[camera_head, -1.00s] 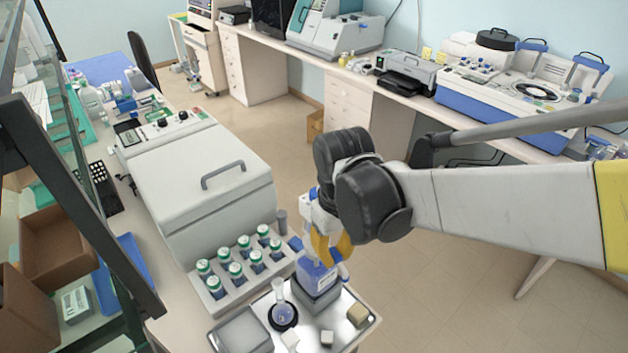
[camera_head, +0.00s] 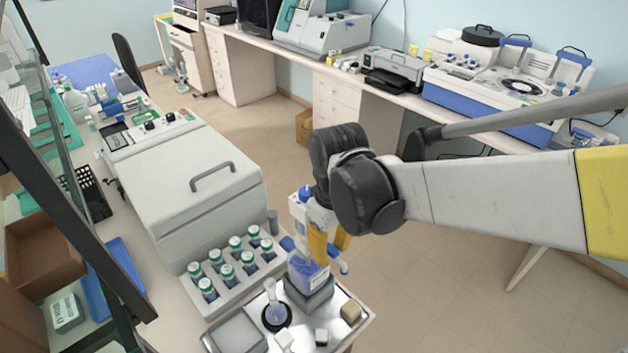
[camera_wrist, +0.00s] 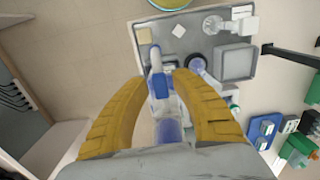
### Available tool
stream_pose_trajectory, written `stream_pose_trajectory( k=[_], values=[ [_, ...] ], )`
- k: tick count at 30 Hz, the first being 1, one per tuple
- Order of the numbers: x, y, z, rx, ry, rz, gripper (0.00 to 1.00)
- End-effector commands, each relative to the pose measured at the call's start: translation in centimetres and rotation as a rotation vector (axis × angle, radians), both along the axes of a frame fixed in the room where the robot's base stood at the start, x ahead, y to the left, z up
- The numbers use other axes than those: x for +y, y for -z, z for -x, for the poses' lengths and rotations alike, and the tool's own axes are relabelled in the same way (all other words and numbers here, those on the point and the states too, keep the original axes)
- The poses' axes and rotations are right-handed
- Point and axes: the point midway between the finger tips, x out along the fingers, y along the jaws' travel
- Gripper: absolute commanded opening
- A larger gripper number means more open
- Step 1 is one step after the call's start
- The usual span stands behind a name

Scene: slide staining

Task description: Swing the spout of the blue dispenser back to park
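The blue dispenser (camera_head: 306,272) stands upright on a grey block on the metal tray, with a white head and blue parts. Its spout (camera_head: 343,267) has a blue tip and points to the right and front, toward the beige block, away from the flask (camera_head: 275,313). In the wrist view the spout (camera_wrist: 155,56) reaches out past my fingertips. My gripper (camera_head: 328,240) is at the dispenser's head from above. In the wrist view my gripper's (camera_wrist: 162,79) yellow fingers are apart, with the dispenser between them. I cannot tell whether either finger touches it.
The flask sits in a dark ring on the metal tray (camera_head: 338,334), beside a grey box (camera_head: 235,333) and small blocks (camera_head: 350,310). A rack of green-capped bottles (camera_head: 232,284) stands close behind left. Open floor lies to the right.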

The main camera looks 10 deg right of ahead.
Motion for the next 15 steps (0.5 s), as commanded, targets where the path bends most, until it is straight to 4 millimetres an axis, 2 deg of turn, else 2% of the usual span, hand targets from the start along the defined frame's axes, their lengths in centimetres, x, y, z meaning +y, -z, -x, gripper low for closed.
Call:
stream_pose_trajectory(
  k=[10, 15],
  values=[
    [0.0, -0.2, 0.0, 0.0, 0.001, 0.0, 0.38],
    [0.0, -2.1, 0.0, 0.0, 0.001, 0.0, 0.38]
  ],
)
